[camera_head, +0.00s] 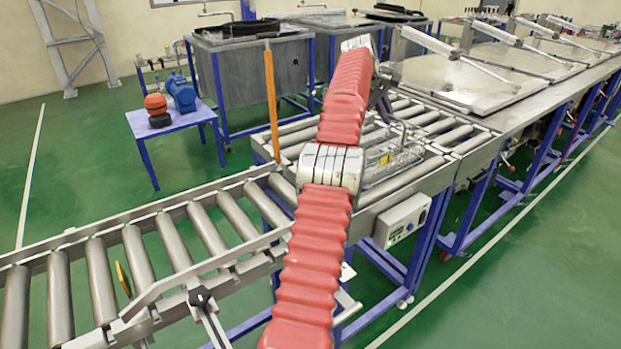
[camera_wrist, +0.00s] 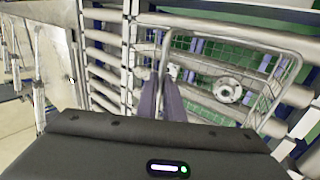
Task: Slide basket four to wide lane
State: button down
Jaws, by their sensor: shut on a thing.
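A wire basket (camera_head: 405,155) sits on the rollers of the conveyor junction, partly hidden behind my red-sleeved arm. It also shows in the wrist view (camera_wrist: 285,48), with a round metal part (camera_wrist: 227,90) in it. No number is readable on the basket. My gripper (camera_wrist: 166,72) reaches to the basket's left rim in the wrist view, and its dark fingers are close together on that rim. In the head view the fingertips are hidden. A roller lane (camera_head: 140,250) runs to the lower left; I cannot tell whether it is the wide lane.
An orange post (camera_head: 271,105) stands at the junction's left edge. A metal guide rail (camera_head: 205,268) crosses the near side of the left lane. A control box (camera_head: 402,220) hangs on the front frame. Tanks with lids (camera_head: 470,75) line the right; a blue table (camera_head: 172,118) stands behind.

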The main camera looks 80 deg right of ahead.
jog(key=shift+r, duration=0.15)
jog(key=c, duration=1.8)
grip_release()
jog(key=shift+f, duration=0.25)
jog(key=v, duration=1.4)
